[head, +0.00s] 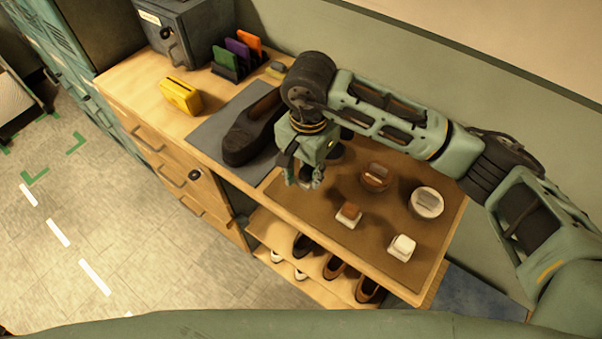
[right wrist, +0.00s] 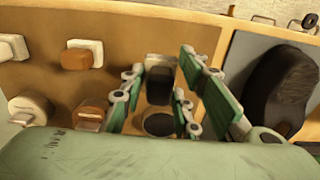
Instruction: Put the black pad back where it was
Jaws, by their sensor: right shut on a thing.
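My right gripper (head: 304,181) is over the left end of the brown mat (head: 318,205) on the bench. It is shut on the black pad (right wrist: 160,84), a small dark block with a pale part, which shows between the fingers in the right wrist view. In the head view the fingers mostly hide the pad. I cannot tell whether it touches the mat. A round black tin (right wrist: 158,124) is close by the pad. The brown pad (head: 348,216) and white pad (head: 402,248) lie in a row along the mat's front. My left gripper is not in view.
The brown tin (head: 375,178) and white tin (head: 427,203) stand on the mat behind the pads. A dark shoe (head: 250,135) lies on a grey mat to the left. A yellow box (head: 181,96) and a card rack (head: 232,64) stand farther left. Several shoes fill the shelf (head: 290,265) below.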

